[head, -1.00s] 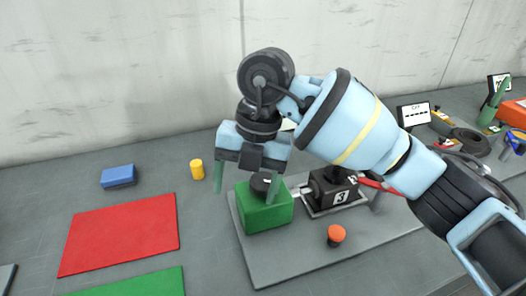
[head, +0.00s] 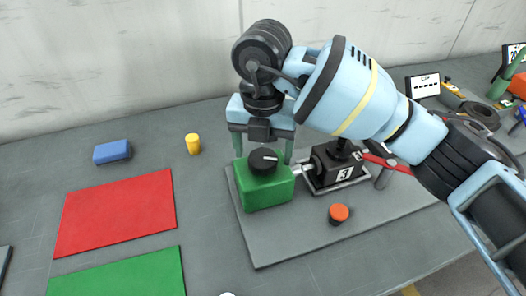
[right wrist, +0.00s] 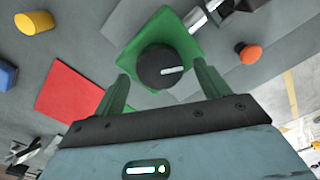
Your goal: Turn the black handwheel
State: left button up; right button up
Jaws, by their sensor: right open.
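The black handwheel (head: 263,161) is a round knob with a white pointer mark, on top of a green block (head: 268,193). In the head view the mark points right. My right gripper (head: 263,150) is open, with its green fingers pointing down on the left and right of the handwheel, slightly to its far side. In the right wrist view the handwheel (right wrist: 163,67) lies between the two fingertips, with a small gap on each side. I cannot tell whether the tips are level with it. My left gripper is not in view.
A black screw jack (head: 338,165) stands right of the green block, joined by a metal shaft. An orange button (head: 339,213) is in front of it. A yellow cylinder (head: 193,144), blue block (head: 112,152), red mat (head: 116,212) and green mat (head: 120,274) lie left.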

jog(key=shift+f, duration=0.7)
jog(key=c, duration=0.8)
jog(key=shift+c, duration=0.9)
jog(key=shift+n, duration=0.3)
